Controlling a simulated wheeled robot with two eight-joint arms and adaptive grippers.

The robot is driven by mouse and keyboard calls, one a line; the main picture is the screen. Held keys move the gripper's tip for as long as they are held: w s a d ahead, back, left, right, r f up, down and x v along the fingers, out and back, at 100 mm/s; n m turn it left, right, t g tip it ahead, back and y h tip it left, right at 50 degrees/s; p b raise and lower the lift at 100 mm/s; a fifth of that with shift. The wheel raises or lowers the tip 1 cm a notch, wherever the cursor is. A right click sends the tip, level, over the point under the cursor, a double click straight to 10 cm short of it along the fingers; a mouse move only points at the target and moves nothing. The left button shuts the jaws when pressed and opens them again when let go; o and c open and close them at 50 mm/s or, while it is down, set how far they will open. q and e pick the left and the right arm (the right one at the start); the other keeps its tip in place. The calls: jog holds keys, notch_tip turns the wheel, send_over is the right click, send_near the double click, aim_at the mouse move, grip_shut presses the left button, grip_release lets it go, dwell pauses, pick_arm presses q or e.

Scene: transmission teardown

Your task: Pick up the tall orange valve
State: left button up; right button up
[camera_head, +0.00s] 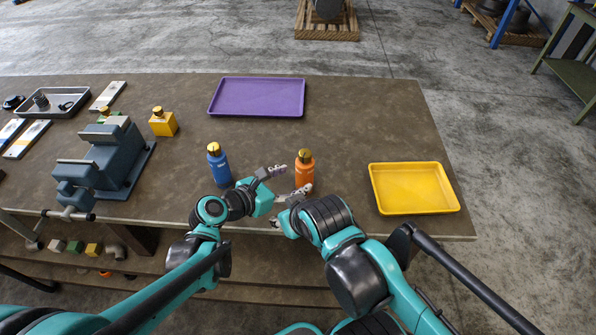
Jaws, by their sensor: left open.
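The tall orange valve (305,170), an orange bottle-like body with a gold top, stands upright near the front edge of the table. My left gripper (291,180) is open just left of it, its fingers pointing right towards the valve. One finger is at the valve's left side and metal finger parts are at its base; I cannot tell whether they touch it. My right gripper (283,212) is close by, below the valve in the picture, overlapping the left one. Its fingers are partly hidden, so its opening is unclear.
A blue valve (218,166) stands left of my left gripper. A yellow square valve (163,122) and a blue-grey vise (106,160) are further left. A purple tray (257,112) lies at the back, a yellow tray (413,207) at right. The table between the trays is clear.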

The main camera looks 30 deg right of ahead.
aim_at(298, 176)
pick_arm(q)
jog(key=b+x, duration=0.1)
jog(key=x, duration=0.3)
jog(key=shift+d+f+b, duration=0.1)
jog(key=shift+d+b, duration=0.25)
pick_arm(e)
notch_tip(298, 176, down, 2)
pick_arm(q)
jog(key=shift+w+d, duration=0.2)
jog(key=shift+d, duration=0.2)
pick_arm(e)
jog(key=shift+d, duration=0.1)
pick_arm(q)
jog(key=shift+a, duration=0.1)
jog(key=shift+c, duration=1.3)
grip_shut()
pick_arm(e)
jog(key=shift+r, duration=0.1)
